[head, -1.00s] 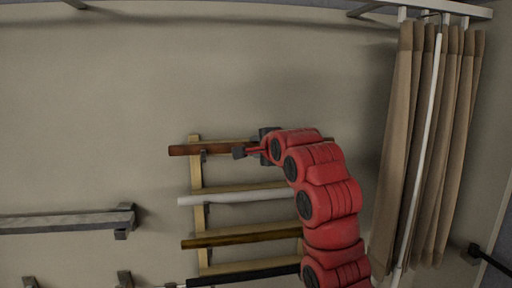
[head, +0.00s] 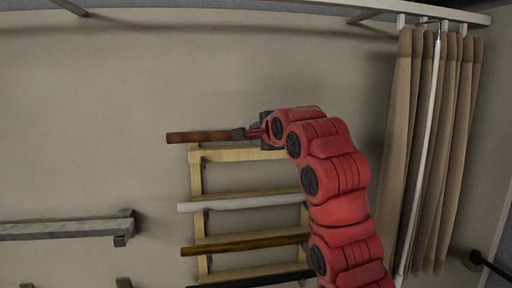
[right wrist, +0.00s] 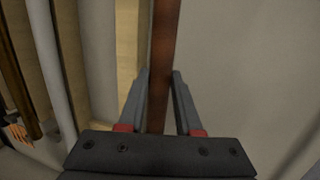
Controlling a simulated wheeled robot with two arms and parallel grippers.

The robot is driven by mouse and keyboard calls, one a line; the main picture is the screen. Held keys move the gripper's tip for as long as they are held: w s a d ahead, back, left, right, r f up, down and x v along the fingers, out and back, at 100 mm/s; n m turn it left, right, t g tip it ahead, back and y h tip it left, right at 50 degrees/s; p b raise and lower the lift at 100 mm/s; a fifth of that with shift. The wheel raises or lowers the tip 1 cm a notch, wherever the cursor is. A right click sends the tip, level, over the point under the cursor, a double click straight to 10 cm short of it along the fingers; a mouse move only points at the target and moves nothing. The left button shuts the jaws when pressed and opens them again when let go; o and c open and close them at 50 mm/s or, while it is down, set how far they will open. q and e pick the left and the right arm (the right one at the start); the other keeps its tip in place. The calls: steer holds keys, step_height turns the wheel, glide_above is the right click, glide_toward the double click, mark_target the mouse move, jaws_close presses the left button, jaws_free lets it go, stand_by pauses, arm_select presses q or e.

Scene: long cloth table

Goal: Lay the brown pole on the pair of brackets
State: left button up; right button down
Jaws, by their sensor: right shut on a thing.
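The brown pole (head: 198,137) is reddish brown and lies nearly level in front of the wall, just above the top of a wooden rack. My right gripper (head: 252,133) is shut on it, and the arm hides the pole's right part. In the right wrist view the brown pole (right wrist: 164,60) runs between the two fingers (right wrist: 161,95). Two dark brackets show at the lower left edge of the head view, one at the left (head: 30,283) and one farther right (head: 123,283), both cut off by the frame. My left gripper is not in view.
The wooden rack (head: 196,176) holds a white pole (head: 240,203), a golden-brown pole (head: 245,243) and a black pole (head: 255,281). A grey bar (head: 60,229) sits in a wall bracket (head: 125,228) at left. A brown curtain (head: 400,150) hangs at right. The upper left wall is clear.

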steer(key=s+a+f+v, duration=0.1)
steer(key=v, duration=0.8)
steer(key=a+f+b+v, duration=0.1)
steer(key=f+v, duration=0.1)
steer(key=v, duration=0.8)
steer(key=shift+s, duration=0.4)
